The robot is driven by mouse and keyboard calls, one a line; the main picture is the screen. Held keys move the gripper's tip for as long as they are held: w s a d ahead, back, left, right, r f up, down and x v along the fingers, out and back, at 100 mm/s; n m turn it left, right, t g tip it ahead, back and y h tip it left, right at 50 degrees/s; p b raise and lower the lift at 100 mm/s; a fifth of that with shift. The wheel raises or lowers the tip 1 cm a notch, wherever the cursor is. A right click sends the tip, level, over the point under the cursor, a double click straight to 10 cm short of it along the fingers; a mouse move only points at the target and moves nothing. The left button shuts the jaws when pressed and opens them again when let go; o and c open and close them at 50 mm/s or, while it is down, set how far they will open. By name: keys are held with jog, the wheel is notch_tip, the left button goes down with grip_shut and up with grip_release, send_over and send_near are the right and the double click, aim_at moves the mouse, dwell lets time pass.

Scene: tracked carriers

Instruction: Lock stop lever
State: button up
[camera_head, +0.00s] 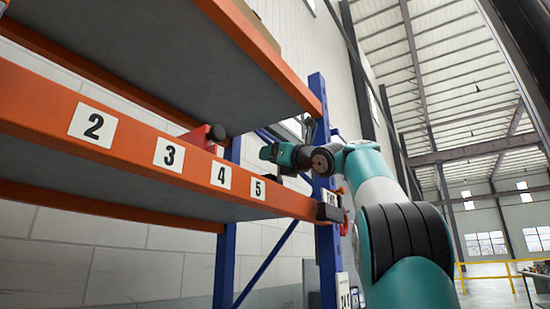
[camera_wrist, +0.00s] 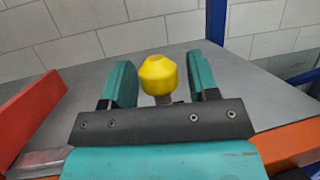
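A yellow faceted knob (camera_wrist: 159,75) on a short grey stem shows in the wrist view and looks like the stop lever's handle. My gripper (camera_wrist: 160,72) has its two teal fingers apart, one on each side of the knob. The right finger shows a gap; the left finger's edge lines up with the knob, and I cannot tell whether they touch. The stem's lower part is hidden behind my gripper's dark palm. In the head view my gripper (camera_head: 276,153) is above the shelf's front beam near label 5; the yellow knob does not show there.
The orange front beam (camera_head: 130,150) carries labels 2, 3, 4 and 5. A red block with a dark knob (camera_head: 203,134) stands behind it; a red block (camera_wrist: 28,112) is left in the wrist view. A blue upright (camera_head: 322,110) is close to my arm. An upper shelf hangs overhead.

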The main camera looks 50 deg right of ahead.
jog(key=shift+s, duration=0.1)
jog(key=shift+s+f, duration=0.2)
jog(key=shift+s, duration=0.1)
jog(key=b+v, duration=0.6)
jog(key=v, duration=1)
jog(key=shift+s, duration=0.25)
jog(key=shift+a+f, duration=0.1)
